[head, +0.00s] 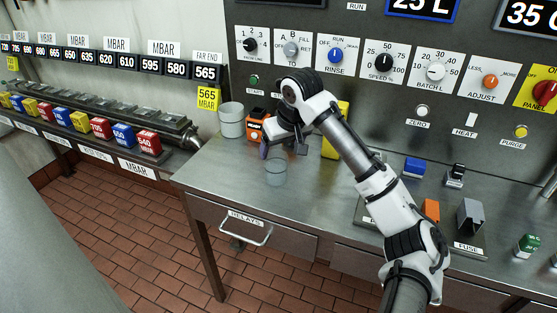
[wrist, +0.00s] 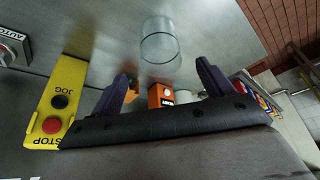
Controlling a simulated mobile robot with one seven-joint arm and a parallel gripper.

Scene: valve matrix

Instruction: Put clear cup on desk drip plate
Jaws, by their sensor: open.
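A clear cup (head: 276,174) stands upright on the steel desk (head: 225,165), near its left front part. It also shows in the wrist view (wrist: 160,46), beyond my fingertips. My gripper (head: 283,149) is just behind and above the cup in the head view. In the wrist view my gripper (wrist: 163,78) has its two dark fingers spread apart with nothing between them touching the pads. The cup is apart from the fingers. I cannot make out the drip plate in either view.
A pale grey canister (head: 231,120) and an orange device (head: 257,125) stand behind the cup. A yellow stop/jog box (wrist: 58,100) is beside my gripper. Fuse and relay parts (head: 431,210) occupy the desk's right. The desk left of the cup is clear.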

